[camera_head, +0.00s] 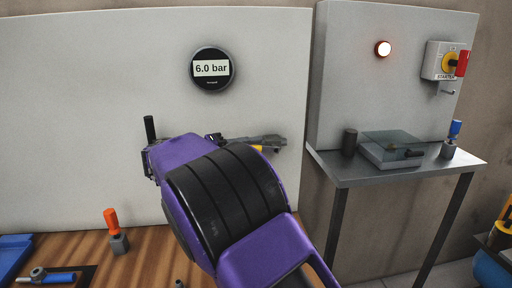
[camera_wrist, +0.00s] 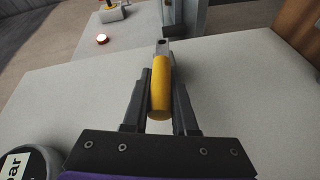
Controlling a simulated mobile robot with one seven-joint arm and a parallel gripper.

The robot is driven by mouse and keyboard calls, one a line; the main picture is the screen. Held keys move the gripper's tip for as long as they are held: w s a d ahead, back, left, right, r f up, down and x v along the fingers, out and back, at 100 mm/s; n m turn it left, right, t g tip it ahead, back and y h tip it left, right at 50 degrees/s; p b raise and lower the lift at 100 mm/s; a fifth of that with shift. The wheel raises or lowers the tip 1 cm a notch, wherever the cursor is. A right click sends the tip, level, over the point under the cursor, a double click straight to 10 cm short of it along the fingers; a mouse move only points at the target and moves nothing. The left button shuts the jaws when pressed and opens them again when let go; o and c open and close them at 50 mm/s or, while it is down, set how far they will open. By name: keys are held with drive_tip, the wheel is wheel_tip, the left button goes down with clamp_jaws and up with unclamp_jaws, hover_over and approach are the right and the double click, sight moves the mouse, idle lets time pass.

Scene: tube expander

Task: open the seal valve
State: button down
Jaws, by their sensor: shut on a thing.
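My gripper (camera_wrist: 160,102) is shut on a yellow handle (camera_wrist: 160,84), which lies between the two dark fingers in the wrist view. A grey metal end with a hole sticks out past the fingertips. In the head view only a sliver of the yellow handle (camera_head: 258,148) shows in front of the pale panel, at the end of my purple and black arm. My arm hides most of the fitting there. No label shows which valve is the seal valve.
A gauge (camera_head: 212,69) on the panel reads 6.0 bar. An orange-handled valve (camera_head: 113,232) stands on the wooden bench, and a blue-handled one (camera_head: 452,139) on the metal side table (camera_head: 368,175).

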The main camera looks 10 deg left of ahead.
drive_tip(key=shift+f+n+t+h+b, duration=0.3)
drive_tip(key=shift+f+t+h+b, duration=0.25)
drive_tip(key=shift+f+t+h, duration=0.05)
drive_tip(key=c, duration=0.7)
unclamp_jaws()
drive_tip(key=v, duration=1.7)
drive_tip(key=shift+f+p, duration=0.2)
drive_tip(key=shift+p, duration=0.15)
drive_tip(key=shift+s+a, duration=0.1)
drive_tip(key=shift+a, duration=0.05)
